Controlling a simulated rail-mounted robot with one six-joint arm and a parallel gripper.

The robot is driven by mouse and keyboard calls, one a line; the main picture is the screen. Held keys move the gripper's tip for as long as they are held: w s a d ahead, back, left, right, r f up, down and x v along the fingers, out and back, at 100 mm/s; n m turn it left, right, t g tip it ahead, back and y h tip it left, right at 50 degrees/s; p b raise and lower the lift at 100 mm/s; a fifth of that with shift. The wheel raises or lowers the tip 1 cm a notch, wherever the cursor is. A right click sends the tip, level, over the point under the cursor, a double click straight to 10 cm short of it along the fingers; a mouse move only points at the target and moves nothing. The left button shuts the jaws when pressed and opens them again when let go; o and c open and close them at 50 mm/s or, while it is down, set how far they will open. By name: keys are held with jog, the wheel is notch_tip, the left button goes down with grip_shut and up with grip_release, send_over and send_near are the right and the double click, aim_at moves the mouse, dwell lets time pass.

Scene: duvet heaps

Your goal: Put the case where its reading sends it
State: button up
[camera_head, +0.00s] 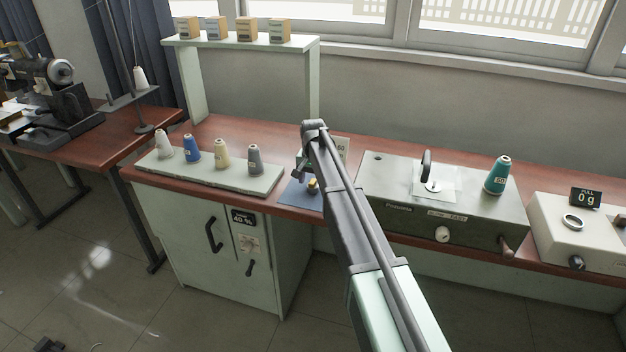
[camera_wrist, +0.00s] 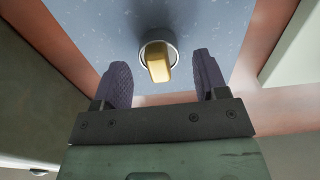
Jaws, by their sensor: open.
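A small round metal piece with a yellow tab (camera_wrist: 158,62) stands on a blue mat (camera_wrist: 95,20); I take it for the case. In the head view its yellow part (camera_head: 313,184) shows beside my arm, on the blue mat (camera_head: 297,198). My gripper (camera_wrist: 160,66) is open, with one dark finger on each side of the yellow tab, apart from it. In the head view my gripper is mostly hidden by the arm. A pull gauge (camera_head: 585,197) at the right reads 0 g, with a metal ring (camera_head: 573,222) on top.
A pale board (camera_head: 215,177) holds several thread cones to the left. A grey-green box (camera_head: 400,210) with a dial and a teal cone (camera_head: 498,175) stands right of my arm. Small boxes line a raised shelf (camera_head: 240,42). A cabinet (camera_head: 200,225) below shows 40 %.

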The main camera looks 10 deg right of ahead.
aim_at(313, 180)
notch_tip(313, 180, up, 12)
jog(key=p, duration=1.1)
jog(key=s+a+n, duration=0.1)
jog(key=s+n, duration=0.4)
jog(key=s, duration=3.1)
jog(key=shift+s+a+f+n+b, duration=0.15)
jog(key=shift+f+n+b, duration=0.1)
jog(key=shift+n+b, duration=0.15)
